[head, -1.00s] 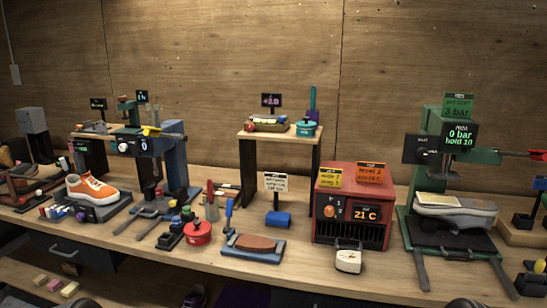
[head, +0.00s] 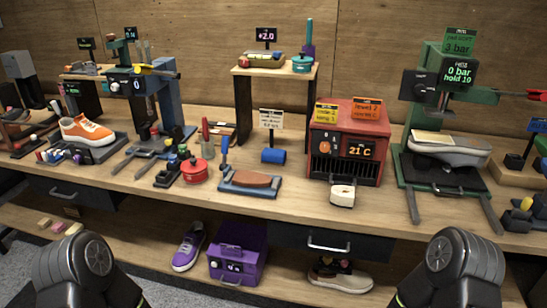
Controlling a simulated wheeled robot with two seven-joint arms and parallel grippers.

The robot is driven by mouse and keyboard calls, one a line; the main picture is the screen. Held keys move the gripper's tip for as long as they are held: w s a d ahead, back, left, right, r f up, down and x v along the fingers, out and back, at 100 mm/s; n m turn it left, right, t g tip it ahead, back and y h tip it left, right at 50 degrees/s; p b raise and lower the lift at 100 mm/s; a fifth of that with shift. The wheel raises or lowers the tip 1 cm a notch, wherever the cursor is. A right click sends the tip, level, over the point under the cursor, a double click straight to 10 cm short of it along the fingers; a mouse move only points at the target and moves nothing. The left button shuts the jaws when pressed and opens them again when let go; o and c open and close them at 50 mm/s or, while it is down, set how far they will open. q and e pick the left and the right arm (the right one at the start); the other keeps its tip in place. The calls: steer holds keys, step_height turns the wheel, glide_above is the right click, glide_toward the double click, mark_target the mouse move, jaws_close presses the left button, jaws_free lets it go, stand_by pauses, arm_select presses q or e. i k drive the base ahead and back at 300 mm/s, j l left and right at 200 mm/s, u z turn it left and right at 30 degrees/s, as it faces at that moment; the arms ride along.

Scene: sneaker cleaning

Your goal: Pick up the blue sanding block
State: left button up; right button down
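A small blue block with a rounded top (head: 273,156) lies on the workbench (head: 330,215), in front of a small white sign and left of the red heater box. It looks like the blue sanding block. Nothing touches it from my side. Black rounded links of my left and right arms show at the bottom left and bottom right. Both grippers are outside the picture, so their state is hidden.
A tray with a brown block (head: 250,182) lies just in front of the blue block. The red heater box (head: 346,143) stands to its right, a red round tin (head: 194,171) to its left. A small shelf (head: 272,72) rises behind. Shoes and a purple box (head: 237,254) sit below.

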mark_target(269, 156)
steer(key=u, duration=1.4)
steer(key=i+l, duration=0.25)
steer(key=l, duration=0.15)
steer(key=i+l, duration=0.3)
steer(key=l, duration=0.15)
steer(key=i+l, duration=0.25)
steer(key=l, duration=0.15)
steer(key=j+u, duration=0.2)
steer(key=l+z, duration=0.15)
steer(key=l, duration=0.4)
steer(key=j+z, duration=0.1)
